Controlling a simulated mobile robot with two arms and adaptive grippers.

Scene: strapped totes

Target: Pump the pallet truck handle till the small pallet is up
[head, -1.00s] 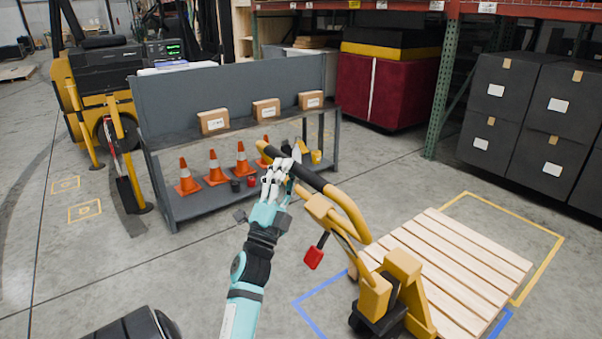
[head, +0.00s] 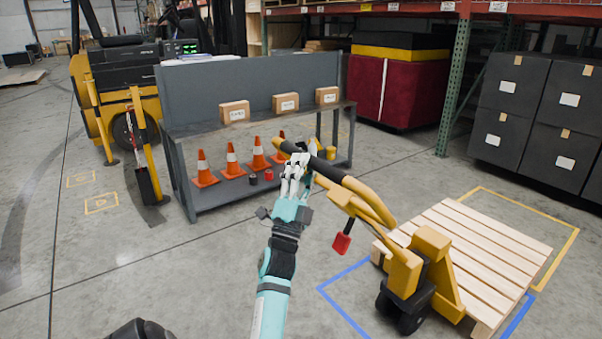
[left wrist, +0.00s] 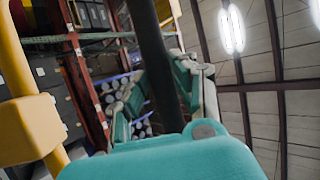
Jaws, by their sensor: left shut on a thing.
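The yellow pallet truck (head: 405,272) stands right of centre, with its handle (head: 367,189) slanting up and left to a black grip bar. My left gripper (head: 300,166) is shut on the black bar near its upper left end. In the left wrist view my left gripper (left wrist: 165,95) has its teal and grey fingers on both sides of the dark bar. The small wooden pallet (head: 490,246) is at the truck's right; its height off the floor is hard to judge. A red piece (head: 342,243) hangs below the handle. My right gripper is out of view.
A grey workbench (head: 258,128) with cartons on top and orange cones (head: 231,160) below stands just behind the handle. Dark boxes (head: 535,122) stand at the right. Blue and yellow floor lines (head: 345,305) surround the pallet. The floor at left is mostly clear.

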